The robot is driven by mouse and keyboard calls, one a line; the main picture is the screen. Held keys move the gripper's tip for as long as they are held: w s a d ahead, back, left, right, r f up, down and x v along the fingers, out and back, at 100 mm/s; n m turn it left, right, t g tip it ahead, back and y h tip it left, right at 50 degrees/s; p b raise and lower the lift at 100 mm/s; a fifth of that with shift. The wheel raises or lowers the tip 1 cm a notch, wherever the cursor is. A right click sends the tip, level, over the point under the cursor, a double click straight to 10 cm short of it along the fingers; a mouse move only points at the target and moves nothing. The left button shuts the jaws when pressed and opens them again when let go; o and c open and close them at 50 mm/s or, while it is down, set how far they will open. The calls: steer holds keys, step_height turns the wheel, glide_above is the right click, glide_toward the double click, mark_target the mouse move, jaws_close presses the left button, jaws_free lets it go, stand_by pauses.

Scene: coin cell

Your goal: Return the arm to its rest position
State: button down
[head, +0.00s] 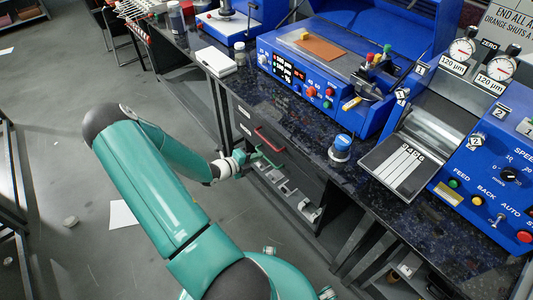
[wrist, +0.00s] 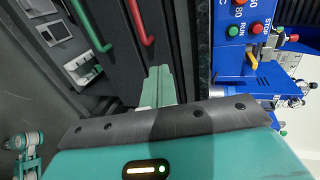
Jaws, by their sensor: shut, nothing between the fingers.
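My gripper (head: 241,160) is at the end of my teal arm (head: 168,200), in front of the bench drawers in the head view. The arm reaches out over the floor and bends back toward the bench. In the wrist view the teal fingers (wrist: 157,88) are together, with nothing held. Beyond them are a red drawer handle (wrist: 143,22) and a green drawer handle (wrist: 88,24). The gap between the gripper and the green handle is hard to judge.
The dark speckled bench (head: 290,112) carries a blue coating machine (head: 320,75), a blue roller machine (head: 490,180), a white box (head: 215,61) and a blue-capped jar (head: 341,147). A red handle (head: 270,140) is on a drawer. Grey floor (head: 75,165) left of my arm is mostly clear.

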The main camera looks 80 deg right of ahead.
steer(key=shift+w+a+r, duration=0.2)
steer(key=shift+w+a, duration=0.15)
steer(key=shift+a, duration=0.05)
steer(key=w+a+r+m+t+y, duration=0.4)
steer(key=w+a+r+m+t, duration=0.2)
steer(key=w+a+r+m, duration=1.35)
steer(key=a+r+m+t+y, duration=0.2)
steer(key=a+r, duration=0.4)
steer(key=a, duration=0.4)
steer(key=a+r+m+t+y, duration=0.2)
steer(key=a+r, duration=0.4)
steer(key=a, duration=0.5)
steer(key=a+r+m+t+y, duration=0.2)
steer(key=a+r+m+t, duration=0.2)
steer(key=a, duration=0.6)
step_height(320, 180, up, 2)
steer(key=shift+s+a+r+t+y, duration=0.15)
steer(key=shift+s+a+t+y, duration=0.15)
steer(key=shift+t+y, duration=0.15)
